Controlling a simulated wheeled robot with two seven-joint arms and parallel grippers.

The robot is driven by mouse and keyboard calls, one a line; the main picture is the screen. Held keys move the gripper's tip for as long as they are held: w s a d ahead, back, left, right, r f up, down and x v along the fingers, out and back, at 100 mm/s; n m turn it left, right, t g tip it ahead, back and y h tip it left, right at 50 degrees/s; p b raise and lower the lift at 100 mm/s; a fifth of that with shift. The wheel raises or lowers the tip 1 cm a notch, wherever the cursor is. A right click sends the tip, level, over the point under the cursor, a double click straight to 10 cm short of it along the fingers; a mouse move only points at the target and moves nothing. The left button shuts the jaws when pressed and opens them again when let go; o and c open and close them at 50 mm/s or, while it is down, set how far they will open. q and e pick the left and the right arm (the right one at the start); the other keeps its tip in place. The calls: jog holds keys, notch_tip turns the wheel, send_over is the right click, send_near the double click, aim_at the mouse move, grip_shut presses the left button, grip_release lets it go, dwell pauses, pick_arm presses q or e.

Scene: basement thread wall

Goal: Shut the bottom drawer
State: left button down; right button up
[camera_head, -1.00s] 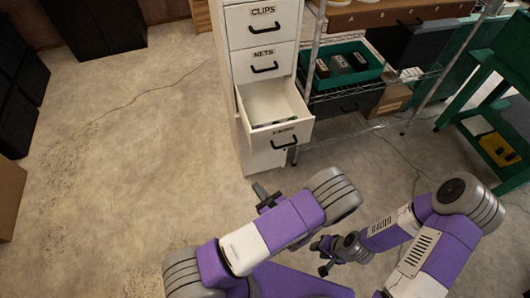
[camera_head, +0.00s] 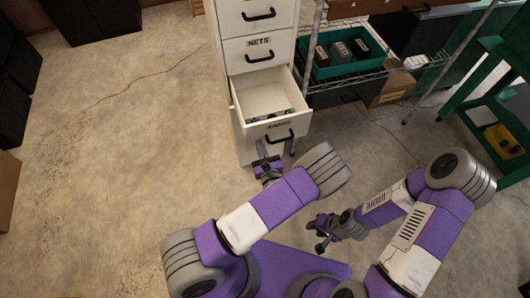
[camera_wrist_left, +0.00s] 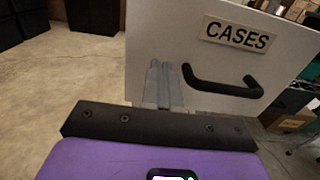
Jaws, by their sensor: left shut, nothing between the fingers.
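The white cabinet (camera_head: 240,113) has an open drawer (camera_head: 268,96), the lowest one I can make out, pulled out toward me with small items inside. Its front carries a black handle (camera_head: 281,137) and, in the left wrist view, a label (camera_wrist_left: 238,34) reading "CASES". My left gripper (camera_head: 262,148) is shut and empty, with its fingertips (camera_wrist_left: 163,66) at the drawer front, left of the handle. I cannot tell whether they touch it. My right gripper (camera_head: 320,236) hangs lower right, away from the cabinet; its jaws are too small to read.
A drawer labelled NETS (camera_head: 258,52) above is closed. A wire shelf (camera_head: 345,88) with a green bin (camera_head: 320,68) stands right of the cabinet. A green stand (camera_head: 480,100) is at far right. The floor (camera_head: 110,190) at left is clear.

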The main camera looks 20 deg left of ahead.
pick_arm(q)
jog(key=shift+w+a, duration=0.3)
jog(key=shift+w, duration=0.1)
pick_arm(e)
jog(key=shift+w, duration=0.2)
